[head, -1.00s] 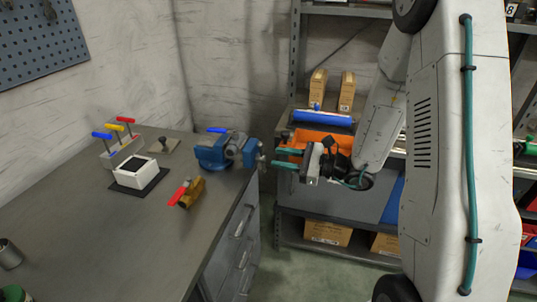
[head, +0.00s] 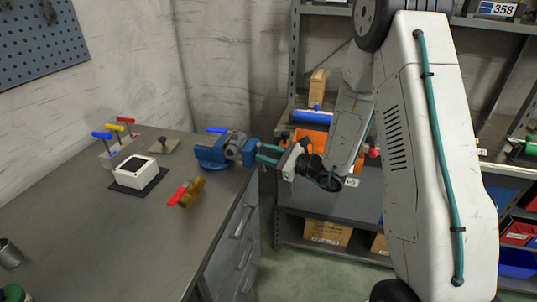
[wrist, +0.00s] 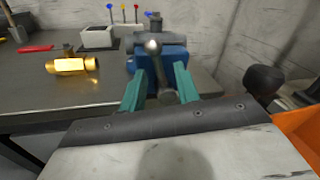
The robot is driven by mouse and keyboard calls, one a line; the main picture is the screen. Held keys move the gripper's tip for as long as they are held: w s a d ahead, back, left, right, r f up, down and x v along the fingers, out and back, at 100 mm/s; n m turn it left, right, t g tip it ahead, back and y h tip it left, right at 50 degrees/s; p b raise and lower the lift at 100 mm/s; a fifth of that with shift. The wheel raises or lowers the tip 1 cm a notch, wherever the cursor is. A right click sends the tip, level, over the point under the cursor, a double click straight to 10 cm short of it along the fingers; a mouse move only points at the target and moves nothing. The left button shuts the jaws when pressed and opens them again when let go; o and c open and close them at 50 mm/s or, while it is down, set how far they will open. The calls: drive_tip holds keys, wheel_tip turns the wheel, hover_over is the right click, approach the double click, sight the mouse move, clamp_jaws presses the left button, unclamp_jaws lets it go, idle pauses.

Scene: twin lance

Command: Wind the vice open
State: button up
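The blue vice (head: 212,152) stands at the right end of the workbench, and its screw end and handle face my gripper. In the wrist view the vice (wrist: 174,54) is straight ahead, with the grey handle bar (wrist: 160,72) and its round knob pointing toward me. My gripper (head: 262,155) has its two green fingers reaching to the vice's handle end. In the wrist view the fingers of my gripper (wrist: 160,85) are apart, one on each side of the handle. I see a gap between fingers and bar. The jaws are mostly hidden there.
A brass valve with a red lever (head: 188,191) lies on the workbench (head: 110,235) near the vice. A white box (head: 139,172) on a dark mat and a rack of coloured-handled tools stand behind. An orange bin (head: 313,141) is on the shelf at right.

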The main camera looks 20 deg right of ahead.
clamp_jaws()
drive_tip(key=shift+m, duration=0.3)
